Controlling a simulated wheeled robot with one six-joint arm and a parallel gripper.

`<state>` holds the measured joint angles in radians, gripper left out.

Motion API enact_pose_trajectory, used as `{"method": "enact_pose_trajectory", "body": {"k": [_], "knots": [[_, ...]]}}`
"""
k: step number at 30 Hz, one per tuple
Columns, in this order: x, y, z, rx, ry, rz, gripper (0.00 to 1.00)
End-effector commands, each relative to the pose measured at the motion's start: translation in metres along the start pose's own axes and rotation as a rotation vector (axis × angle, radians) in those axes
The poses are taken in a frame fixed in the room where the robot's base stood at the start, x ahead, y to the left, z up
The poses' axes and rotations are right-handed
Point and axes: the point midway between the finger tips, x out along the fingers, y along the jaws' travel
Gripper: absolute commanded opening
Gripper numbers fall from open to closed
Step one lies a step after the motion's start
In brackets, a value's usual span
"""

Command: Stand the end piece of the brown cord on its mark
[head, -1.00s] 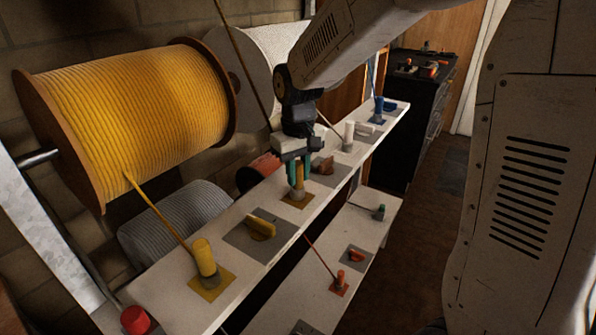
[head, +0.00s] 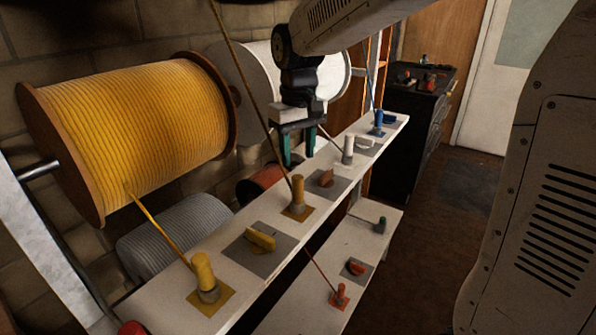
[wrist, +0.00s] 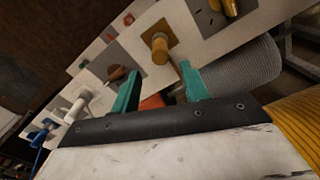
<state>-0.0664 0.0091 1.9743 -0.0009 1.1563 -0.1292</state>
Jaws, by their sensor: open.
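The end piece of the brown cord (head: 298,190) stands upright on its orange-brown square mark (head: 300,212) on the upper white shelf. It also shows in the wrist view (wrist: 161,50), on the mark (wrist: 150,31). The brown cord (head: 252,90) runs from it up to the top of the head view. My gripper (head: 298,161) is open and empty, above the shelf and apart from the end piece. In the wrist view its green fingers (wrist: 158,78) are spread, with the end piece beyond them.
A brown cleat (head: 326,179) on a grey plate sits beyond the end piece. A yellow cleat (head: 261,240) and yellow end piece (head: 205,275) are nearer. White (head: 348,150) and blue (head: 378,119) end pieces stand farther along. A large yellow reel (head: 135,130) is at left.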

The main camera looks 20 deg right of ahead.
Motion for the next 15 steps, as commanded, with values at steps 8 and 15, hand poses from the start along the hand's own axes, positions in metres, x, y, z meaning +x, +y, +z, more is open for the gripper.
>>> {"method": "enact_pose_trajectory", "body": {"k": [8,15], "knots": [[-0.028,0.0,0.0,0.0,0.0,0.0,0.45],[-0.036,-0.001,0.024,0.016,0.011,0.002,0.45]]}}
